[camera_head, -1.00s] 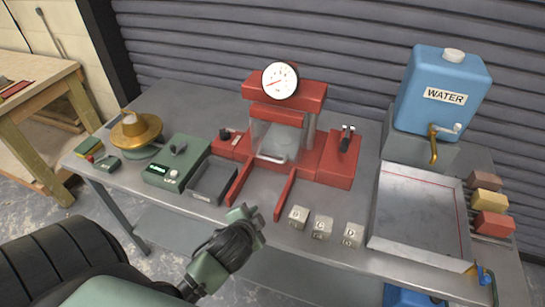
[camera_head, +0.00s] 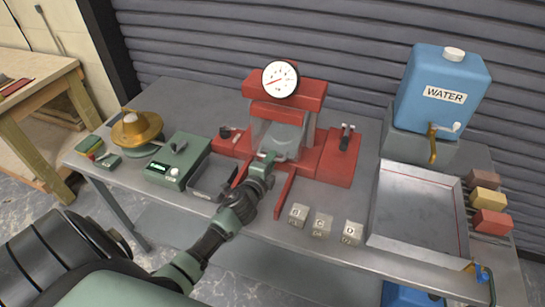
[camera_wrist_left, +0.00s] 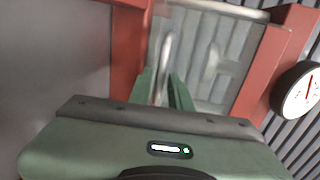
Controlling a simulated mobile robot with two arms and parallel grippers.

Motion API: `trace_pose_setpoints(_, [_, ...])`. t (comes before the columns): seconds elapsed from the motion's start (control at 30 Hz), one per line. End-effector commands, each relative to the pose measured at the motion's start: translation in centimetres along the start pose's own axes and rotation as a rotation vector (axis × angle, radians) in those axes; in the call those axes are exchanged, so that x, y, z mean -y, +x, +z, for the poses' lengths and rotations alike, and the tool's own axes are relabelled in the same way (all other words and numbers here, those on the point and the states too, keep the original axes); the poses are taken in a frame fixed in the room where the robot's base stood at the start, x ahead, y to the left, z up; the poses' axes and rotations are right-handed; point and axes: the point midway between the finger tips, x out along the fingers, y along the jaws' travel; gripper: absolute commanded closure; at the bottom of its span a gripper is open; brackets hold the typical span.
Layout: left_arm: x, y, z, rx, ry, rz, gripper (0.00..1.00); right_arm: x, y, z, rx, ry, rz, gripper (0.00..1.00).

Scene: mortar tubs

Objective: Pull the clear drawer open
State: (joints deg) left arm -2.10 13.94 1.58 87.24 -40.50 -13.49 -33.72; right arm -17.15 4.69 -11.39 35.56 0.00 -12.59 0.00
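The clear drawer (camera_head: 287,137) is a see-through panel in the middle of the red press (camera_head: 327,158), between its red posts. It also shows in the left wrist view (camera_wrist_left: 213,55). Its pale bar handle (camera_wrist_left: 165,60) shows just ahead of my left fingertips in the wrist view. My left gripper (camera_head: 266,161) is at the front of the drawer, partly hiding the handle in the head view. In the wrist view my left gripper (camera_wrist_left: 160,82) has its green fingers apart, with the handle lined up in the gap. Contact cannot be told. My right gripper is not in view.
Two red rails (camera_head: 286,191) run forward from the press. Several lettered cubes (camera_head: 322,226) stand right of them. A grey tray (camera_head: 213,182) and green box (camera_head: 178,163) are left; a metal tray (camera_head: 418,210) and blue water tank (camera_head: 443,90) are right.

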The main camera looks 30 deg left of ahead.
Motion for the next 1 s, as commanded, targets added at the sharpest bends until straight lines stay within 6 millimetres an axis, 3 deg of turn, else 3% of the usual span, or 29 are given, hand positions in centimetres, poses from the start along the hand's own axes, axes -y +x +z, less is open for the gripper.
trace_pose_setpoints(0.17, [0.0,1.5,0.0,0.001,-0.001,0.001,0.81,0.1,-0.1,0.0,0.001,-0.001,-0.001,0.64])
trace_pose_setpoints(0.43, [-0.1,1.7,0.0,0.000,-0.001,0.001,0.81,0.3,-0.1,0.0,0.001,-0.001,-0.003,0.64])
trace_pose_setpoints(0.47, [-0.1,1.7,0.0,0.000,-0.001,0.001,0.84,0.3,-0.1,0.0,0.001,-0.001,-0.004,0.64])
trace_pose_setpoints(0.5, [-0.1,1.7,0.0,0.000,-0.001,0.001,0.95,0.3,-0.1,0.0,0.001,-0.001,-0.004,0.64])
trace_pose_setpoints(0.53, [-0.1,1.7,0.0,0.000,-0.001,0.002,1.00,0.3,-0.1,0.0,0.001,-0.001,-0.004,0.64])
trace_pose_setpoints(1.0, [-0.1,1.7,0.0,0.001,-0.001,0.002,1.00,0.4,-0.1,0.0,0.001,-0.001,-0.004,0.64])
